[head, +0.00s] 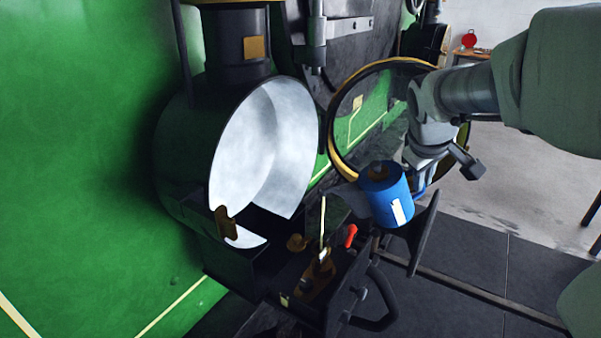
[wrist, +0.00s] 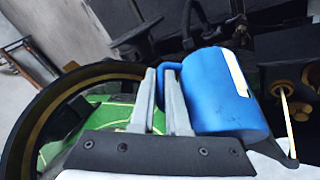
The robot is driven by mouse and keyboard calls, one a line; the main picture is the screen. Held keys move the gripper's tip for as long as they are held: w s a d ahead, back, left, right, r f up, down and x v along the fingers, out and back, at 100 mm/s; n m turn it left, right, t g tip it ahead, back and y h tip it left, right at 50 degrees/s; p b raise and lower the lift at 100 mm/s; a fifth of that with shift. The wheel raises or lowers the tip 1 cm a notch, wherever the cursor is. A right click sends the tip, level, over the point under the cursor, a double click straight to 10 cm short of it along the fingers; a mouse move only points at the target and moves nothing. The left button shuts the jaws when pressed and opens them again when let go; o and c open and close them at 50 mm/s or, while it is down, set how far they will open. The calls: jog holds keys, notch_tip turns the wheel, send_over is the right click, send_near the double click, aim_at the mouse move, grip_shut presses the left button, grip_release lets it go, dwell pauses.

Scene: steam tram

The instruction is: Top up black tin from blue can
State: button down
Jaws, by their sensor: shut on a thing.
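The blue can (head: 392,207) has a pale label, a brown cap and a grey spout pointing left. It hangs tilted above the dark fittings below the lamp. My gripper (head: 415,180) is shut on its handle; in the wrist view my gripper (wrist: 168,95) has its fingers at the handle beside the blue can (wrist: 222,95). A thin yellow stream (head: 323,222) runs down from the spout tip; the stream (wrist: 286,125) also shows in the wrist view. It meets the brass-fitted top of what looks like the black tin (head: 343,284). The tin's opening and level cannot be made out.
A large lamp with a white reflector (head: 260,145) stands open left of the can. A brass-rimmed round door (head: 337,125) is just behind the can. A red handle (head: 351,236) and a black curved bar (head: 385,318) are close below. Open floor lies right.

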jog(key=shift+a+r+h, duration=0.1)
jog(key=shift+r+h, duration=0.3)
jog(key=shift+r, duration=0.45)
jog(key=shift+r+b, duration=0.1)
jog(key=shift+b, duration=0.3)
dwell(0.6)
jog(key=shift+a+r+h, duration=0.15)
jog(key=shift+r+h, duration=0.35)
jog(key=shift+r, duration=0.25)
jog(key=shift+b, duration=0.35)
jog(key=shift+a+r+n+t+h+b, duration=0.2)
jog(key=shift+r+n+t+h+b, duration=0.25)
jog(key=shift+r, duration=0.4)
jog(key=shift+f+g, duration=0.1)
jog(key=shift+g, duration=0.15)
dwell(0.4)
jog(key=shift+d+f+y, duration=0.15)
jog(key=shift+f+y, duration=0.1)
jog(key=shift+f, duration=0.15)
jog(key=shift+r, duration=0.1)
dwell(0.5)
